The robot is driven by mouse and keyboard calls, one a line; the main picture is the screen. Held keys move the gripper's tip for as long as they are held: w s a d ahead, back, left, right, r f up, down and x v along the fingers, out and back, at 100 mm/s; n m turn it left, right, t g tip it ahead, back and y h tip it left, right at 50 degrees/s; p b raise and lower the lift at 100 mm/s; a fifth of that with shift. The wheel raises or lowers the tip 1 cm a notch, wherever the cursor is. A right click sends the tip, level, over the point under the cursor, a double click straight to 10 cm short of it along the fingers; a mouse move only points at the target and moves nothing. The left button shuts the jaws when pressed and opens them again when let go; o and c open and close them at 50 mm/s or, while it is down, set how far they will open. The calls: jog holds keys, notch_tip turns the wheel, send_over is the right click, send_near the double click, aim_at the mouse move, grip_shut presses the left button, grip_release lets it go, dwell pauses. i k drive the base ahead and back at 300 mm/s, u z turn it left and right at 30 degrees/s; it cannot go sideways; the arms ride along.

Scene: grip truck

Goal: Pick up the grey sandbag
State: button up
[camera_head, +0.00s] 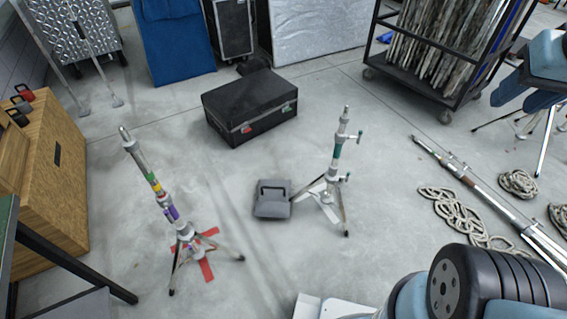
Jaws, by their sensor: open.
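The grey sandbag (272,207) lies flat on the concrete floor near the middle of the view, with a dark handle strap on top. It is just left of a silver stand (335,170) with green parts, close to one of the stand's legs. My gripper (511,104) is at the upper right edge, with two blue fingers apart and nothing seen between them. It is well away from the sandbag, and part of it is cut off by the picture edge.
A black case (250,108) stands behind the sandbag. A taped stand (165,200) is to the left, beside a wooden box (50,170). Ropes (455,215) and a long pole (470,180) lie right. A wheeled rack (445,60) is behind. Floor in front of the sandbag is clear.

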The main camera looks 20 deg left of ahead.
aim_at(272, 201)
jog(key=u, duration=1.2)
jog(key=i, duration=0.1)
jog(key=z, duration=2.5)
jog(key=k, duration=0.7)
jog(key=u, duration=1.6)
jog(key=i, duration=0.55)
jog(key=u, duration=0.1)
